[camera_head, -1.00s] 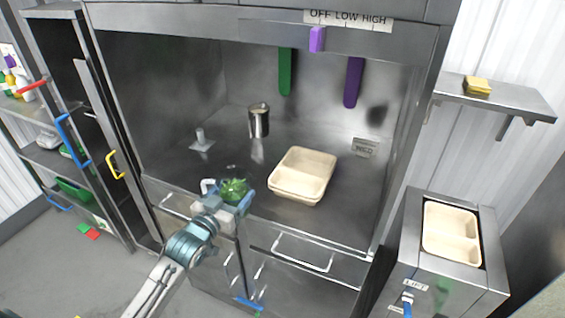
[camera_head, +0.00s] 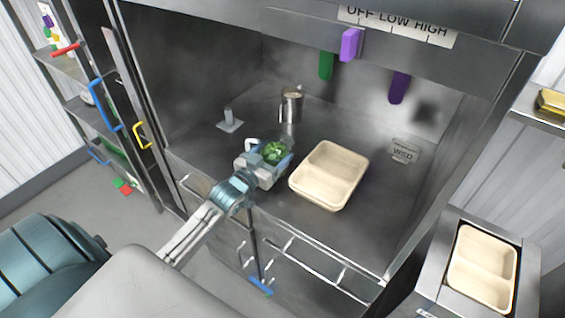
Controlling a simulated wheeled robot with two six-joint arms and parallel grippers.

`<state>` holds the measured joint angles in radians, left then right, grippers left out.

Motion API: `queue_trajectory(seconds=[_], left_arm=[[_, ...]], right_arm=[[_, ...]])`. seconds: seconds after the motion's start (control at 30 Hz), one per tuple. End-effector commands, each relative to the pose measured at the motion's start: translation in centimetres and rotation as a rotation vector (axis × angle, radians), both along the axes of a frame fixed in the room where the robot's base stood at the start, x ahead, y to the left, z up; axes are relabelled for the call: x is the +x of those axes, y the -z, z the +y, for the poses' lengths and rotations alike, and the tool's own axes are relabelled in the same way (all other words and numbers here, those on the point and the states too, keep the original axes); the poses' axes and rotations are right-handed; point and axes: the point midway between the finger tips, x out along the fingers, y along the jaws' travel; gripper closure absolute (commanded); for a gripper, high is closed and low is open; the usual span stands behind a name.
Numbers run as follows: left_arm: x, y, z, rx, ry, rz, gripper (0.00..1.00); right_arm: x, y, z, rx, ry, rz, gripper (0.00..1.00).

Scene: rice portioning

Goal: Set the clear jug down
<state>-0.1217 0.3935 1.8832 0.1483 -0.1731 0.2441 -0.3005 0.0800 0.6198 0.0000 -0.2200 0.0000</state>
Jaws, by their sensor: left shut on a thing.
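The clear jug (camera_head: 275,152) shows in the head view with green contents and a pale handle on its left. My left gripper (camera_head: 262,163) is shut on it from the front. The jug is over the front part of the steel counter (camera_head: 225,165), left of the beige tray. I cannot tell whether its base touches the counter, since the gripper hides it. My right gripper is not in view.
A beige two-compartment tray (camera_head: 329,176) sits right of the jug. A steel cup (camera_head: 291,105) and a small stand (camera_head: 229,122) are behind. Another beige tray (camera_head: 483,268) sits in the dispenser at right.

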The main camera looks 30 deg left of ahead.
Motion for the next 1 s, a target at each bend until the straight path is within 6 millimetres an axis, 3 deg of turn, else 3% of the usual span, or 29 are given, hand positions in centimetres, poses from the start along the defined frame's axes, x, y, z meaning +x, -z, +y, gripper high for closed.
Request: queue_trajectory(seconds=[0.4,0.8,0.83,0.9,1.0], left_arm=[[0.0,5.1,0.0,0.0,0.0,-0.002,0.64],[0.0,5.5,0.0,0.002,0.0,-0.003,0.64],[0.0,5.4,0.0,0.001,0.0,-0.001,0.21],[0.0,5.4,0.0,0.001,0.0,0.0,0.07],[0.0,5.4,0.0,0.001,0.0,0.0,0.05]], right_arm=[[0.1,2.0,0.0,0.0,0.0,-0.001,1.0],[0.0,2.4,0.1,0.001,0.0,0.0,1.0],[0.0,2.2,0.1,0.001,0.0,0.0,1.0],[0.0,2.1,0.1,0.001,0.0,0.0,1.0],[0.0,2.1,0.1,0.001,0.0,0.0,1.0]])
